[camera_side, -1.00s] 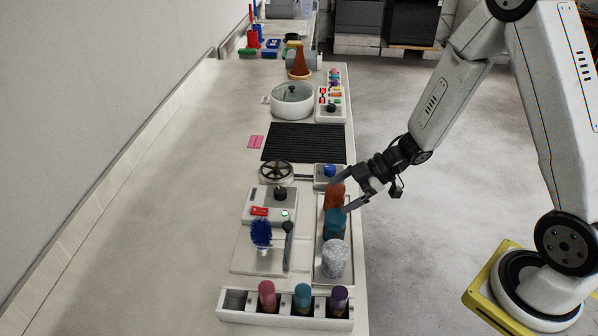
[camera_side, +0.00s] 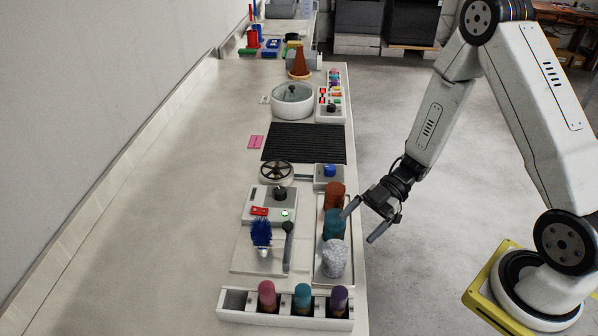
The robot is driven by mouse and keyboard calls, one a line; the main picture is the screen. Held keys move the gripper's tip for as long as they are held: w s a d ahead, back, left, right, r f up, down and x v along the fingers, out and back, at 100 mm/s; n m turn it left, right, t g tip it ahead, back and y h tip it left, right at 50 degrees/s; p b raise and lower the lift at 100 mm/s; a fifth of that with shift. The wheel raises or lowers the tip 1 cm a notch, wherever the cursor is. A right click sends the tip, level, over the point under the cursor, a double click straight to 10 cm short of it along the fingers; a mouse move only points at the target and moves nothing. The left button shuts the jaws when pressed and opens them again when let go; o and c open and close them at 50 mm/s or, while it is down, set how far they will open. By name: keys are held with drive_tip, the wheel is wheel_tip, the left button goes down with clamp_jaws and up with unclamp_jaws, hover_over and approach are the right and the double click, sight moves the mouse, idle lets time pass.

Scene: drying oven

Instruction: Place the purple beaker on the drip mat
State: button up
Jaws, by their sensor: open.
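The purple beaker (camera_side: 340,300) stands upright in the right-hand compartment of the white rack (camera_side: 234,303) at the near end of the bench. The drip mat (camera_side: 305,142), black and ribbed, lies flat farther back on the bench and is bare. My gripper (camera_side: 364,220) is open and empty at the bench's right edge. One finger is close to the teal beaker (camera_side: 333,226) in the tray; I cannot tell if they touch. The other finger is out past the bench edge. The gripper is behind and above the purple beaker, apart from it.
A tray (camera_side: 346,272) holds an orange-brown beaker (camera_side: 334,193), the teal one and a speckled grey one (camera_side: 335,258). The rack also holds pink (camera_side: 267,296) and teal beakers. A control box (camera_side: 265,203), blue brush (camera_side: 261,233) and handwheel (camera_side: 276,172) stand left. The bench's left side is clear.

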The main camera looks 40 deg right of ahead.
sight(338, 248)
drive_tip(key=shift+x, duration=0.75)
drive_tip(key=shift+x, duration=2.65)
drive_tip(key=shift+s, duration=0.1)
drive_tip(key=c, duration=1.3)
drive_tip(key=shift+o, duration=0.2)
drive_tip(key=shift+r, duration=0.1)
wheel_tip(338, 248, up, 10)
